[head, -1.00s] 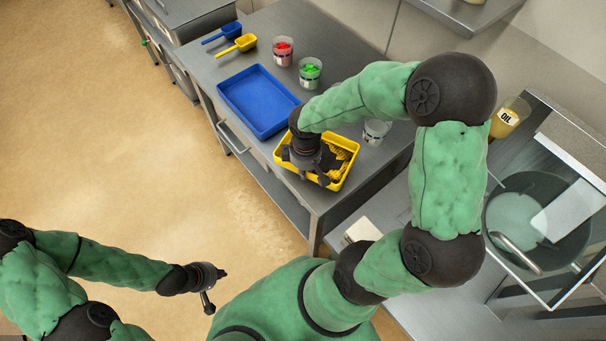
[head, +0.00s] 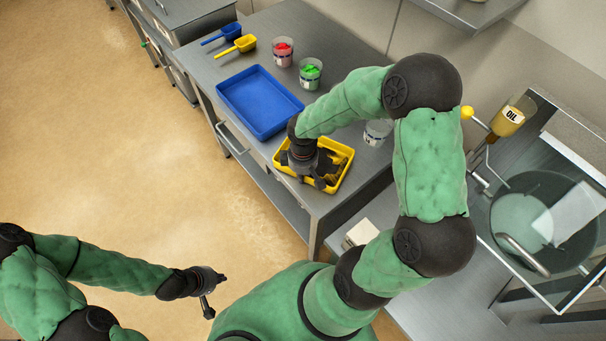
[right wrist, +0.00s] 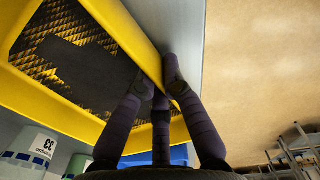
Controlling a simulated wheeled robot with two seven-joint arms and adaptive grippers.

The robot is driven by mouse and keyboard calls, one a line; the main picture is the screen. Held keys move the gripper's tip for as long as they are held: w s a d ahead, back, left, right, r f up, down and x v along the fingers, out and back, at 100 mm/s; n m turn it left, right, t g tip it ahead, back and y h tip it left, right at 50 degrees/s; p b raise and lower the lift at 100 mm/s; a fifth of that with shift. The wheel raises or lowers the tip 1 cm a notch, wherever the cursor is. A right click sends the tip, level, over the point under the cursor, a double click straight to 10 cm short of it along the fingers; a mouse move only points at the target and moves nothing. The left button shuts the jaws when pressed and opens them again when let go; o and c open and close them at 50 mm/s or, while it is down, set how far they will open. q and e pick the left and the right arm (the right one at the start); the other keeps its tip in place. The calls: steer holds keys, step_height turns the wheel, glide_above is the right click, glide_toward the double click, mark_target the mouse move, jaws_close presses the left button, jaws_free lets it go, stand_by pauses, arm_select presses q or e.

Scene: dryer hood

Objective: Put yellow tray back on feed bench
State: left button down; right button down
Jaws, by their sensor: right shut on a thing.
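The yellow tray (head: 346,170) is at the front right corner of the grey metal bench (head: 345,45), just in front of the blue tray. Dark yellow ribbed contents show inside it in the right wrist view, with a dark patch over them. My right gripper (head: 318,181) comes down over its front side. In the right wrist view my right gripper (right wrist: 160,88) is shut on the rim of the yellow tray (right wrist: 75,108), fingers on both sides. Whether its base touches the bench cannot be told. My left gripper (head: 214,293) is empty over the floor, fingers apart.
A blue tray (head: 291,124) lies close behind the yellow tray. An oil container (head: 509,117) and a glass-fronted hood stand right.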

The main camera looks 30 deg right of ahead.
steer(key=c, duration=1.4)
jaws_free()
steer(key=shift+o, duration=0.2)
steer(key=shift+r+p, duration=0.3)
steer(key=shift+r, duration=0.05)
step_height(320, 180, up, 11)
steer(key=p, duration=0.3)
steer(key=s+a+f+m+y, duration=0.2)
steer(key=s+a+f+m, duration=0.2)
steer(key=a+f, duration=0.5)
steer(key=s+a+f+m+y, duration=0.2)
steer(key=a+f, duration=0.6)
steer(key=f, duration=0.7)
steer(key=shift+s+a+m, duration=0.4)
steer(key=shift+s+m, duration=0.5)
steer(key=shift+s, duration=0.35)
